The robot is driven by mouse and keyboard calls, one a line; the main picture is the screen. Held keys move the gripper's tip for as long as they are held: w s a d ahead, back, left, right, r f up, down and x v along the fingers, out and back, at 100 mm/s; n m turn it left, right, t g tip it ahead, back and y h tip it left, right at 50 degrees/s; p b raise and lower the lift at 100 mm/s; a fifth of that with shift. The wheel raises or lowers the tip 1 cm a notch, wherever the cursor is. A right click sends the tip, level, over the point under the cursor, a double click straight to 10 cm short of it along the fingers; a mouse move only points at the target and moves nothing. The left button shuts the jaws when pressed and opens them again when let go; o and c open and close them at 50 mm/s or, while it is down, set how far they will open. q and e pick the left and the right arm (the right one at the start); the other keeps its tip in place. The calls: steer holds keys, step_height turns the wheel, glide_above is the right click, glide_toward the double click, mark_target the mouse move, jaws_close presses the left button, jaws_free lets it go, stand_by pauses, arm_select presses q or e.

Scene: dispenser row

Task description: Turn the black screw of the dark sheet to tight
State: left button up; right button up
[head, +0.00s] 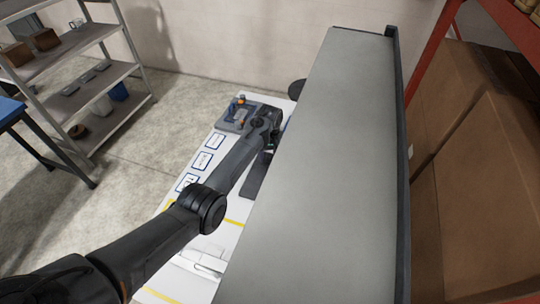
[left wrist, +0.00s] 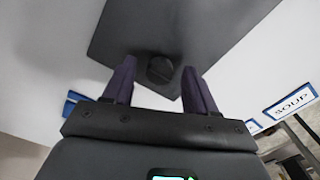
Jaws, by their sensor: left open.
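The dark sheet (left wrist: 130,30) fills the upper middle of the left wrist view, set against a white surface. The black screw (left wrist: 160,69) is a round black knob near the sheet's lower corner, with a line across its face. My left gripper (left wrist: 158,66) is open, one finger on each side of the screw. I cannot tell whether the fingers touch it. In the head view my left gripper (head: 270,142) is small and dark at the far end of my arm, and the screw cannot be made out there. My right gripper is not in view.
A large grey panel (head: 325,170) covers the middle of the head view and hides part of the white labelled table (head: 190,205). A grey device with orange knobs (head: 240,113) sits at the table's far end. Shelves (head: 90,75) stand left, boxes (head: 490,160) right. A "SOUP" label (left wrist: 291,102) shows.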

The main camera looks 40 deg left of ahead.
arm_select(q)
jaws_close()
stand_by(0.3)
steer(key=shift+r, duration=0.1)
